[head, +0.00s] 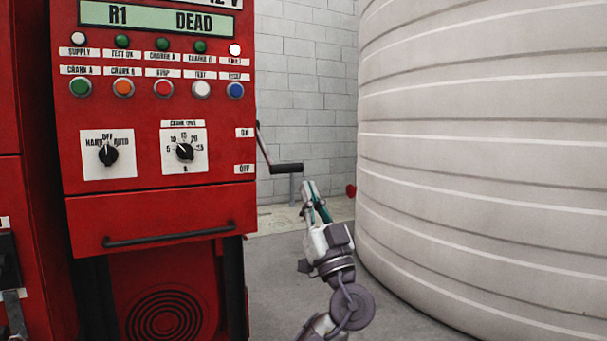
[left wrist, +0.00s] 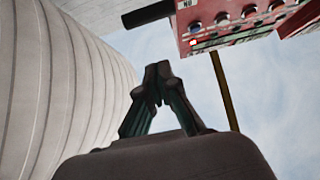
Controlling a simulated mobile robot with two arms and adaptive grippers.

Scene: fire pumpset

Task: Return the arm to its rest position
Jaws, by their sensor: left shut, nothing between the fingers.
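My left gripper (head: 309,187) is raised to the right of the red control cabinet (head: 160,212), its fingers pointing up. It is shut and empty; its closed fingertips also show in the left wrist view (left wrist: 158,72). In the head view the fingertips appear just below the black grip of a side lever (head: 286,168) on the cabinet. The wrist view shows a dark bar (left wrist: 148,13) beyond the fingertips, with clear space between them. My right gripper is in neither view.
A large pale ribbed tank (head: 480,150) stands close on the right. Behind is a grey block wall (head: 305,85). A drawer-like panel with a black handle (head: 170,236) juts from the cabinet. Grey floor (head: 275,275) shows between cabinet and tank. The cabinet display reads "R1 DEAD" (head: 160,19).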

